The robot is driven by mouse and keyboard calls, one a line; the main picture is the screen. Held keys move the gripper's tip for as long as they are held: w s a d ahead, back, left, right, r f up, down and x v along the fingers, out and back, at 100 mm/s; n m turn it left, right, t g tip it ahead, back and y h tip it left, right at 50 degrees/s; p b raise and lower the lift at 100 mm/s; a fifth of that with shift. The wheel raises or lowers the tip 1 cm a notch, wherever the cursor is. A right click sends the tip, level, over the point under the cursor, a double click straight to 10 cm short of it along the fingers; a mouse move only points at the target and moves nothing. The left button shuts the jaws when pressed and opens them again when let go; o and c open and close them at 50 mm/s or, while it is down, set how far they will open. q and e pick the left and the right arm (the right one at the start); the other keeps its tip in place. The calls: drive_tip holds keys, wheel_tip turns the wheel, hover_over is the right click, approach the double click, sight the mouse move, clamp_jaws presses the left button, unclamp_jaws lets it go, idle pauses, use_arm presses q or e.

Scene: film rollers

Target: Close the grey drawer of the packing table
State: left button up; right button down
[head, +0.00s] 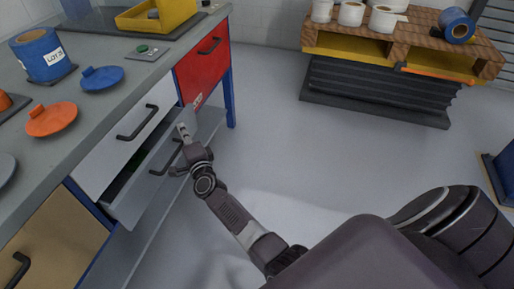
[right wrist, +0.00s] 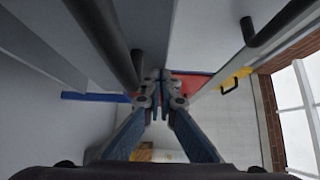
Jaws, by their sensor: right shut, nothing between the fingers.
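The grey drawer (head: 148,187) of the packing table (head: 90,112) is partly open. A dark gap with something green inside shows behind its front. Its dark bar handle (head: 165,158) is on the front. My right gripper (head: 183,130) is shut and empty, close to the right part of that front beside the handle. I cannot tell whether it touches. In the right wrist view its fingers (right wrist: 160,82) meet at the centre, near a dark bar on the left and pale panels. My left gripper is not in view.
A white drawer (head: 118,149) above, a red drawer (head: 202,65) and a tan drawer (head: 58,233) look closed. Orange (head: 51,119) and blue (head: 102,78) lids lie on the tabletop. The floor (head: 300,165) right of the table is clear up to a wooden-topped stand (head: 490,62) with rolls.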

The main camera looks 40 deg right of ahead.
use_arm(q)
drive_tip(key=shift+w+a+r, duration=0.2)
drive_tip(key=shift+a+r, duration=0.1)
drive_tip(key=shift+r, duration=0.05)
use_arm(e)
drive_tip(key=shift+w+a, duration=0.4)
drive_tip(key=shift+w, duration=0.15)
